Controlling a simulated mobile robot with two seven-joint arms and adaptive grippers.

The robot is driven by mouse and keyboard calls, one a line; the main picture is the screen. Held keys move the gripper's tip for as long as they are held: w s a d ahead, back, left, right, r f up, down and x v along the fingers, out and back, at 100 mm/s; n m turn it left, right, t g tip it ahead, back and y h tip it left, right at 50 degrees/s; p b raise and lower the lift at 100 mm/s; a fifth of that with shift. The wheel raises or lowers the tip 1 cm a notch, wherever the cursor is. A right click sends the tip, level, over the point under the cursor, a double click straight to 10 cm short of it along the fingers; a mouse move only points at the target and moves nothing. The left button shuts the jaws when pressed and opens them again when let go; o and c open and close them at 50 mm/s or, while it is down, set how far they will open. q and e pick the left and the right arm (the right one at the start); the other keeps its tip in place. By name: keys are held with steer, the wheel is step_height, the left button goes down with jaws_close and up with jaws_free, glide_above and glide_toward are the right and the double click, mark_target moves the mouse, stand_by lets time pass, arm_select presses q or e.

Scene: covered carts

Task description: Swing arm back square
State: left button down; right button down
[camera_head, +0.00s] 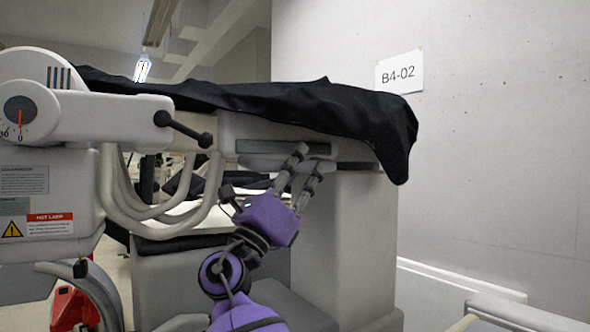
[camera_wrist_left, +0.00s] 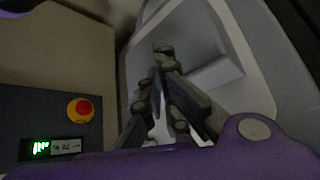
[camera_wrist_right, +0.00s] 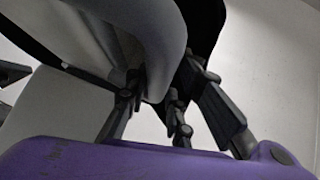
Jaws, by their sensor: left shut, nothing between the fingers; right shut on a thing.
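The swing arm (camera_head: 228,135) is a pale grey beam running from the round joint housing at left to the right, with a black cloth draped over it. The dial (camera_head: 20,112) on the joint has an orange pointer standing upright near 0. My right gripper (camera_head: 310,162) reaches up to the arm's underside. In the right wrist view its fingers (camera_wrist_right: 155,98) are closed on a rounded grey part of the arm (camera_wrist_right: 155,45). My left gripper is outside the head view. In the left wrist view its fingers (camera_wrist_left: 162,60) are together and empty, over a grey moulded surface.
A black ball-ended lever (camera_head: 185,130) sticks out of the joint. Thick grey hoses (camera_head: 150,205) hang below it. A red stop button (camera_wrist_left: 80,110) and a small lit display (camera_wrist_left: 52,148) lie beside my left gripper. The wall (camera_head: 500,170) bears a B4-02 sign.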

steer(key=c, duration=1.9)
jaws_free()
steer(key=shift+s+d+m+g+h, duration=0.2)
steer(key=shift+d+m+g+h, duration=0.3)
steer(key=shift+d, duration=0.5)
steer(key=shift+c, duration=0.2)
steer(key=o, duration=0.3)
steer(key=shift+s+d+r+g, duration=0.1)
steer(key=shift+s+d+g, duration=0.05)
steer(key=shift+d, duration=0.25)
steer(key=shift+s+d+r+g, duration=0.1)
steer(key=shift+d+g, duration=0.05)
steer(key=shift+d, duration=0.25)
steer(key=v, duration=1.2)
steer(key=shift+a+f, duration=0.15)
steer(key=shift+a, duration=0.25)
steer(key=shift+w+f, duration=0.1)
